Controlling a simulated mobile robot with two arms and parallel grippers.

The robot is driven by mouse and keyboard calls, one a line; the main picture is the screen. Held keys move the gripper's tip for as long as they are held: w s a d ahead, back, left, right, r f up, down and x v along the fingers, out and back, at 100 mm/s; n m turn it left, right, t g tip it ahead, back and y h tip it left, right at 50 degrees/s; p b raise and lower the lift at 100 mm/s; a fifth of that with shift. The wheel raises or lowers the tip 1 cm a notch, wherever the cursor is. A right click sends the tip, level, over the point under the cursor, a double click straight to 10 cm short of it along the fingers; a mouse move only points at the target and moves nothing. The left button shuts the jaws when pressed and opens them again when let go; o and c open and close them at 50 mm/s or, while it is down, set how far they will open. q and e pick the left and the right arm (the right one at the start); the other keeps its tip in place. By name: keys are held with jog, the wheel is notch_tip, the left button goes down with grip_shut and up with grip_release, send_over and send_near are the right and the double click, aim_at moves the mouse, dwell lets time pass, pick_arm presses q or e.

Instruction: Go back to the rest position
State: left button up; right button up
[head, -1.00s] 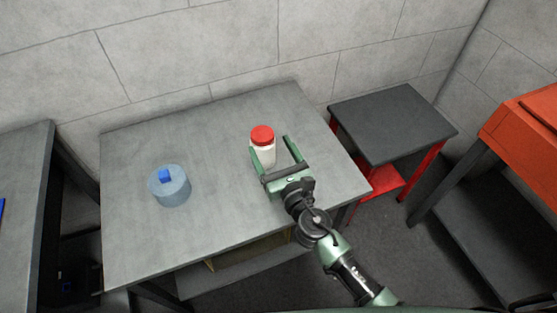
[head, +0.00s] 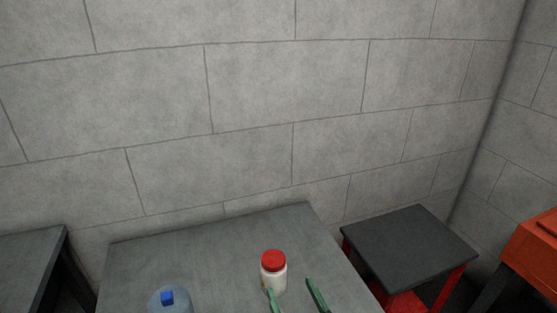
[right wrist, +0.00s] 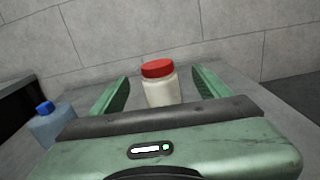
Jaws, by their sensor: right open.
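My right gripper (head: 295,300) shows only its green fingertips at the bottom edge of the head view. It is open, and no object is held in it. A white jar with a red lid (head: 273,272) stands upright on the grey table (head: 215,255), just beyond the fingers. In the right wrist view the jar (right wrist: 160,85) shows between the two spread fingers (right wrist: 160,92), past the palm. I cannot tell whether a finger touches it. My left gripper is not in view.
A blue round container with a blue cap (head: 170,300) stands on the table to the left of the jar. A dark-topped red stand (head: 410,245) is to the right, and an orange cabinet (head: 535,255) farther right. A block wall (head: 250,100) is behind.

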jog(key=s+d+f+m+g+h, duration=0.1)
jog(key=d+m+h, duration=0.1)
jog(key=d+m, duration=0.3)
jog(key=s+d+f+m+g+h, duration=0.1)
jog(key=s+d+m+g+h, duration=0.1)
jog(key=d+m, duration=0.3)
jog(key=s+d+f+m+g+h, duration=0.1)
jog(key=d+m+h, duration=0.3)
jog(key=m, duration=0.7)
jog(key=shift+s+d+f, duration=0.1)
jog(key=shift+s+d, duration=0.15)
jog(key=shift+d, duration=0.25)
jog(key=shift+s+d+f, duration=0.1)
jog(key=shift+s+d, duration=0.1)
jog(key=shift+d, duration=0.3)
jog(key=s+f+m+g+y, duration=0.4)
jog(key=s+m+g, duration=0.6)
jog(key=s+m, duration=0.75)
notch_tip(320, 180, down, 26)
jog(key=s+n+g+h, duration=0.1)
jog(key=s+n, duration=0.1)
jog(key=s, duration=0.1)
jog(key=s+d+f+g, duration=0.1)
jog(key=s+d+f, duration=0.2)
jog(key=s+f, duration=1.3)
jog(key=shift+s+f+p, duration=0.4)
jog(key=shift+f+p, duration=0.05)
